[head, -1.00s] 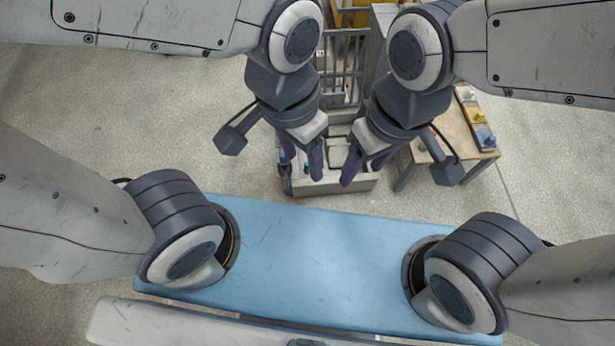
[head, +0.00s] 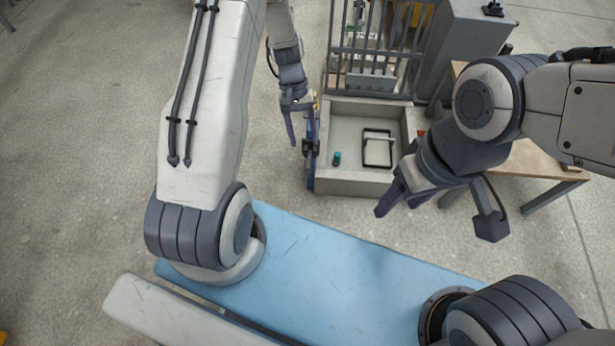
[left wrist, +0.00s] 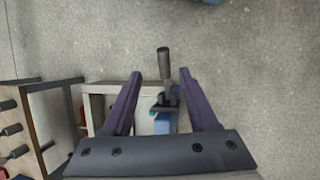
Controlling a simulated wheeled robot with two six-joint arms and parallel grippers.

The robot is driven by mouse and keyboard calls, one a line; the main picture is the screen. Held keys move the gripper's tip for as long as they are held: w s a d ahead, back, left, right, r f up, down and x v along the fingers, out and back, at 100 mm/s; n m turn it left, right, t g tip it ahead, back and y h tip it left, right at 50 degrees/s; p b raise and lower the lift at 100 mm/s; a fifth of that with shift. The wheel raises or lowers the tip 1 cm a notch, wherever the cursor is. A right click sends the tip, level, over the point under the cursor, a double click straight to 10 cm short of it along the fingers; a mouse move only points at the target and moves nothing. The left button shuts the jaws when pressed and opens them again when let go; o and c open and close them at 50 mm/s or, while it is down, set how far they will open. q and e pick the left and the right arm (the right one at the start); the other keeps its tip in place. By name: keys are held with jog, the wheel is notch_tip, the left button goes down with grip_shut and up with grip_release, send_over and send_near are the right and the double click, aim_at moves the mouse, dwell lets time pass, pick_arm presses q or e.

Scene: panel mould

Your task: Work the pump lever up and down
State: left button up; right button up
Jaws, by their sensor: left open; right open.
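The pump lever (left wrist: 163,66) is a dark handle rising from a dark bracket (left wrist: 166,102) on a blue body (left wrist: 165,124) in the left wrist view. In the head view its dark part (head: 310,148) shows at the left side of a grey box, partly behind my gripper. My left gripper (head: 302,138) is open over it. In the left wrist view the handle lies between the two spread fingers (left wrist: 160,76), with a gap on each side; I cannot tell its depth. My right gripper (head: 398,206) is open and empty, in front of the box's right corner.
The grey box (head: 350,187) holds a small teal cylinder (head: 337,158) and a dark frame (head: 377,133) around a pale panel. A barred rack (head: 370,50) and grey cabinet (head: 468,45) stand behind. A wooden table (head: 540,165) is at right. Floor left of the box is clear.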

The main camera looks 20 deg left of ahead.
aim_at(307, 166)
pick_arm(q)
jog(key=b+x, duration=0.1)
jog(key=x, duration=0.2)
jog(key=b+x, duration=0.1)
jog(key=x, duration=0.3)
jog(key=b+x, duration=0.1)
jog(key=x, duration=0.3)
jog(key=shift+w+a+f, duration=0.1)
jog(key=shift+a+f, duration=0.15)
jog(key=shift+f, duration=0.15)
grip_shut()
dwell(0.9)
